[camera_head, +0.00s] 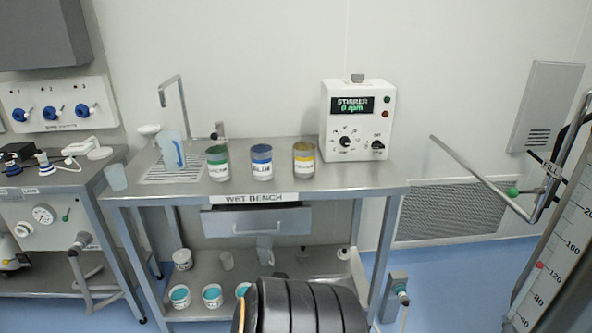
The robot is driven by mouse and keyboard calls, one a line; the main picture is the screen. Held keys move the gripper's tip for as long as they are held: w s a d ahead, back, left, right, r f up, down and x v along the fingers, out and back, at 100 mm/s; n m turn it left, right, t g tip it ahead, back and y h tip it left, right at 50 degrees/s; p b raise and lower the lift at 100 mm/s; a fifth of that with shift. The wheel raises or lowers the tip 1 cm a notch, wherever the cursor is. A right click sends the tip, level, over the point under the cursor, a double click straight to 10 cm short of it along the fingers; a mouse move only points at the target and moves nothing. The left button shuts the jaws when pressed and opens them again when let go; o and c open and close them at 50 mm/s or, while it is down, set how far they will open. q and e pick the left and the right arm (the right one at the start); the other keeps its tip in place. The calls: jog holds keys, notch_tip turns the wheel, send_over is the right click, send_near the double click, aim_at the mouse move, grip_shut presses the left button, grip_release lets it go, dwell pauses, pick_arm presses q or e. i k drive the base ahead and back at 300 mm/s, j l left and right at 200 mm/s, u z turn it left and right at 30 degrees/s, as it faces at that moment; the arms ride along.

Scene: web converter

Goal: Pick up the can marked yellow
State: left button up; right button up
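The can marked yellow (304,160) stands upright on the wet bench top (350,180), with a yellow band near its rim and a white label. It is the rightmost of three cans in a row. The blue can (261,161) stands to its left, and the green can (217,163) stands further left. All three stand apart from one another. Neither of my grippers shows in the head view, so their state is hidden. A black ribbed shape at the bottom centre hides part of the lower shelf.
A white stirrer box (357,122) reading 0 rpm stands behind and right of the yellow can. A jug (178,152), a small cup (115,177) and a tap are at the bench's left. A drawer (256,221) is below. White tubs (212,296) stand on the lower shelf.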

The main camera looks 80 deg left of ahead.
aim_at(303, 153)
jog(key=u, duration=2.95)
